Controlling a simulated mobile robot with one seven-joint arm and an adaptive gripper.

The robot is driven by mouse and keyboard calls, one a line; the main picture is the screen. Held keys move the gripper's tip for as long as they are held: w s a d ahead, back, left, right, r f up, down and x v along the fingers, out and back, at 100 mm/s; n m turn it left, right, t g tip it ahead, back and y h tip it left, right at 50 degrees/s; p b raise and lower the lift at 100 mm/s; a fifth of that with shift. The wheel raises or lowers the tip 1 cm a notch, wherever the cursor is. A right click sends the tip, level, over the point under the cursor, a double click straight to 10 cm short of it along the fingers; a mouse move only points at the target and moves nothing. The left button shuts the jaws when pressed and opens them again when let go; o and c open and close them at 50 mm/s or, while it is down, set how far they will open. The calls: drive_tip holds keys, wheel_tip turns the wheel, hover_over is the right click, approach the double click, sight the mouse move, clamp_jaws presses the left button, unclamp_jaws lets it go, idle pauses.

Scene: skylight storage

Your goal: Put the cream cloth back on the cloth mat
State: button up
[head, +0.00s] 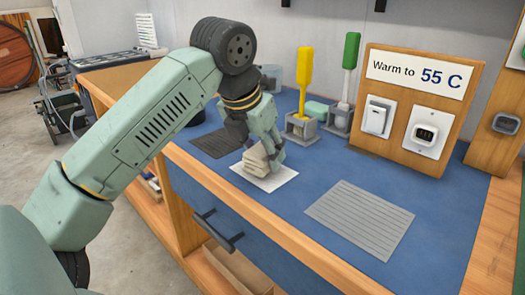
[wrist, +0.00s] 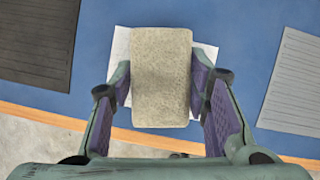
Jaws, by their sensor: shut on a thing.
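The cream cloth (head: 256,159) is a folded block between the fingers of my gripper (head: 266,155), which is shut on it. In the wrist view the cloth (wrist: 161,70) spans the space between my two purple-padded fingers (wrist: 162,95). A white mat (head: 274,184) lies directly under the cloth near the front edge of the blue bench top, and its edges show on both sides of the cloth in the wrist view (wrist: 206,54). I cannot tell whether the cloth touches the mat. No label shows which mat is the cloth mat.
A dark lined mat (head: 217,143) lies to the left and a grey lined mat (head: 360,220) to the right. Behind stand yellow-handled (head: 305,75) and green-handled (head: 350,58) tools in holders, a green block (head: 317,109) and a panel reading "Warm to 55 C" (head: 418,75).

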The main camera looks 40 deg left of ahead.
drive_tip(key=shift+f+b, duration=0.7)
drive_tip(key=shift+f, duration=0.05)
idle(0.5)
drive_tip(key=o, duration=1.1)
drive_tip(key=shift+r, duration=0.1)
drive_tip(key=shift+p+v, duration=2.2)
drive_tip(key=shift+v, duration=1.75)
